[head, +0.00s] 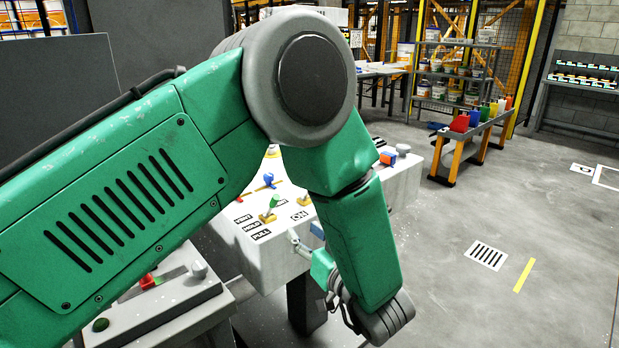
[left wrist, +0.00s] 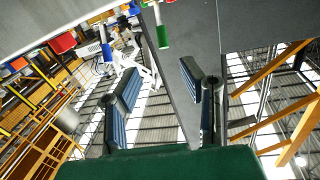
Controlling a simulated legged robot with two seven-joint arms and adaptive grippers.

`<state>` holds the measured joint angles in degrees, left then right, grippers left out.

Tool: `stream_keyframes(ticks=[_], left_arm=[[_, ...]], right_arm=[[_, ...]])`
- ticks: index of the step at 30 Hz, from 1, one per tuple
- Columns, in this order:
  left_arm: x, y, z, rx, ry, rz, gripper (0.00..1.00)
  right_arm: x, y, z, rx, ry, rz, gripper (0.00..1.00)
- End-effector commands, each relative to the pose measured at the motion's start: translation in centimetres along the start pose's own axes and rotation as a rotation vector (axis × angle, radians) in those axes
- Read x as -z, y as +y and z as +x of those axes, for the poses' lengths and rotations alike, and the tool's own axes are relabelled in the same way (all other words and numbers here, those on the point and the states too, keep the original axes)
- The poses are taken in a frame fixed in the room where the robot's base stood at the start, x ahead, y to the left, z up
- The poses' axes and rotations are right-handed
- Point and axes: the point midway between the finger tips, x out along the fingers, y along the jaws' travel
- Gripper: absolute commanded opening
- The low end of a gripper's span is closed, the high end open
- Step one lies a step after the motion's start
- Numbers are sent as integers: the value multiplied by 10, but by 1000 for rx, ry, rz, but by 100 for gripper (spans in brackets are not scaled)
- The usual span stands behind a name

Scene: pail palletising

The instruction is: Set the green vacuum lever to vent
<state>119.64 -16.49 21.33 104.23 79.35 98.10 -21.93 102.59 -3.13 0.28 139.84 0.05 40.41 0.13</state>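The green vacuum lever (head: 272,203) stands on a yellow base on top of the white console (head: 265,259) in the head view. Its labels VENT, HOLD and PULL lie in a row to its left, VENT farthest back. I cannot tell which label the lever is set at. My left gripper (head: 306,237) is low at the console's near right side, to the right of and below the lever, partly hidden by my forearm. In the left wrist view its two fingers (left wrist: 166,98) are apart with nothing between them. A green-tipped handle (left wrist: 163,36) shows beyond them. My right gripper is out of view.
A blue lever (head: 268,179) stands just behind the green one. An ON label (head: 299,216) and an orange-and-blue part (head: 388,158) are also on the console. A lower panel with a red control (head: 149,281) is at left. Open floor lies to the right.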

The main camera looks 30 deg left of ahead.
Motion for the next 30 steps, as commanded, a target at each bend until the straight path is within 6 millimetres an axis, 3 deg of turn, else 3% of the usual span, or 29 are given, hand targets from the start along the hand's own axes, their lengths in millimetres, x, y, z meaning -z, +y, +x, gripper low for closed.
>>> stream_keyframes(ticks=[5,15,21,30], left_arm=[[2,-1,14,18,3,-2,36],[0,-2,86,17,0,-3,36],[1,-2,118,16,1,-1,36],[1,-2,138,13,2,0,36]], right_arm=[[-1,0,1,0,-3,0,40],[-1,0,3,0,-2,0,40],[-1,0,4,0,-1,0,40],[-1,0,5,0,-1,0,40]])
